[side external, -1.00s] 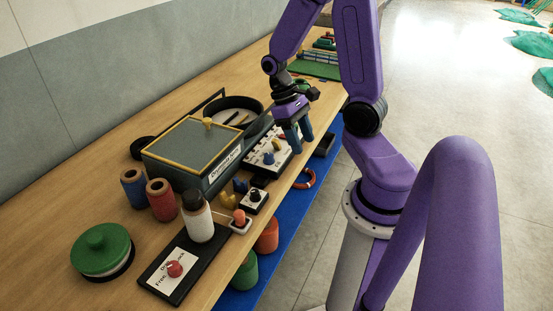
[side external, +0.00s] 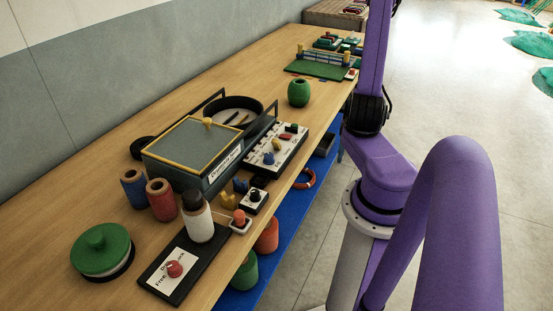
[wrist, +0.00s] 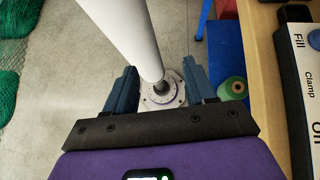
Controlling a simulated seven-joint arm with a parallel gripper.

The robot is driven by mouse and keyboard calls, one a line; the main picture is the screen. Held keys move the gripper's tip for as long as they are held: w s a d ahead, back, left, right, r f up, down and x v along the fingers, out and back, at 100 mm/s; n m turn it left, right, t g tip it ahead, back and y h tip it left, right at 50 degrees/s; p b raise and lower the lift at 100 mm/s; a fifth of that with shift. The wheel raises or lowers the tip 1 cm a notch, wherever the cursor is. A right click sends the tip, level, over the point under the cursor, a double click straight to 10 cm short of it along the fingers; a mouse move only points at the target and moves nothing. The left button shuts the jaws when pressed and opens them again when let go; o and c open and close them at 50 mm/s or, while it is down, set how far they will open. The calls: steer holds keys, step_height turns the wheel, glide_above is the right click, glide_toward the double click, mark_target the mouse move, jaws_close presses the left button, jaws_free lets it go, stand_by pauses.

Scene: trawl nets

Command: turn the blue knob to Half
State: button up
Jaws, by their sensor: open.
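The blue knob (side external: 268,158) sits at the near end of a white control panel (side external: 259,165) on the bench in the side view. Its pointing direction and the word Half are too small to read there. A yellow knob (side external: 277,145), a red part and a green part stand farther along the panel. My gripper (wrist: 160,84) is open and empty in the wrist view, its blue fingers apart over the floor and away from the panel. It is out of the side view.
A lidded box (side external: 192,155) and a dark round pan (side external: 238,111) stand behind the panel. A green pot (side external: 299,93) is beyond it. A blue lower shelf (side external: 277,243) runs below the bench edge.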

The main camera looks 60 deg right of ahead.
steer(key=s+a+f+m+t+y, duration=0.1)
steer(key=s+a+f+m+t, duration=0.15)
steer(key=a+m+t, duration=0.4)
steer(key=m+t+h, duration=1.1)
steer(key=m+t, duration=0.2)
glide_toward(276, 164)
steer(key=shift+w+a+r, duration=0.1)
steer(key=shift+w+r, duration=0.25)
steer(key=shift+w, duration=1.3)
steer(key=shift+w+r, duration=0.35)
steer(key=shift+w, duration=1.25)
steer(key=shift+w+a+r, duration=0.1)
steer(key=shift+w+r, duration=0.25)
steer(key=shift+w, duration=1.3)
